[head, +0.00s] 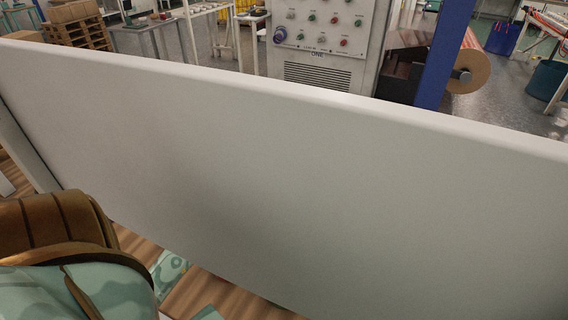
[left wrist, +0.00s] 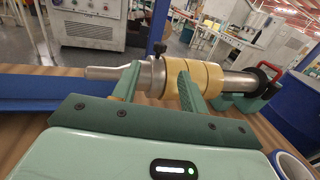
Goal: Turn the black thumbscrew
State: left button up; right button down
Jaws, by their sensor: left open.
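In the left wrist view, the small black thumbscrew (left wrist: 160,48) stands up from a metal collar on a horizontal steel shaft (left wrist: 104,73). My left gripper (left wrist: 160,72) has two green fingers, which are apart on either side of the collar. The thumbscrew is between the fingers in the picture, near their tips. I cannot tell whether either finger touches the collar. Yellowish tape rolls or cores (left wrist: 210,76) sit on the shaft just right of the collar, partly behind the right finger. The thumbscrew, shaft and both grippers do not show in the head view.
A large white panel (head: 290,170) fills most of the head view. Behind it stand a control cabinet (head: 318,35) and a blue post (head: 443,55).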

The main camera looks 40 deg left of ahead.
pick_arm(q)
jog(key=w, duration=1.2)
jog(key=shift+w+a, duration=0.3)
jog(key=shift+a, duration=0.05)
grip_shut()
